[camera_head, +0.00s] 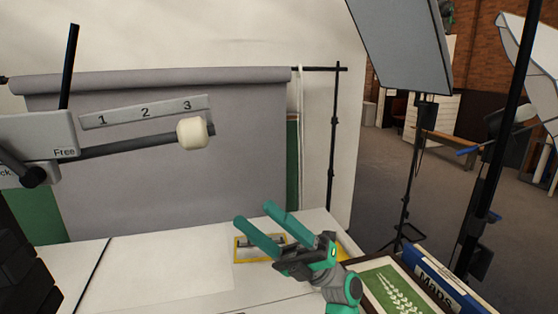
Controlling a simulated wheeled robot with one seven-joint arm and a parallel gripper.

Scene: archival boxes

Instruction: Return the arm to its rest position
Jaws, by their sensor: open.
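My gripper (262,222) is in the lower middle of the head view, above a white table (180,265). Its two teal fingers are apart and point up and to the left. Nothing shows between them. The grey wrist and part of my arm run down to the bottom edge, where the rest is out of view. Behind the fingers, a yellow-framed item (240,256) lies on the table, partly hidden by the gripper.
A blue box marked "Maps" (436,284) and a green panel with a white leaf print (392,292) stand close at the lower right. An overhanging arm with a pale knob (193,133) is at upper left. Light stands (408,170) are at right.

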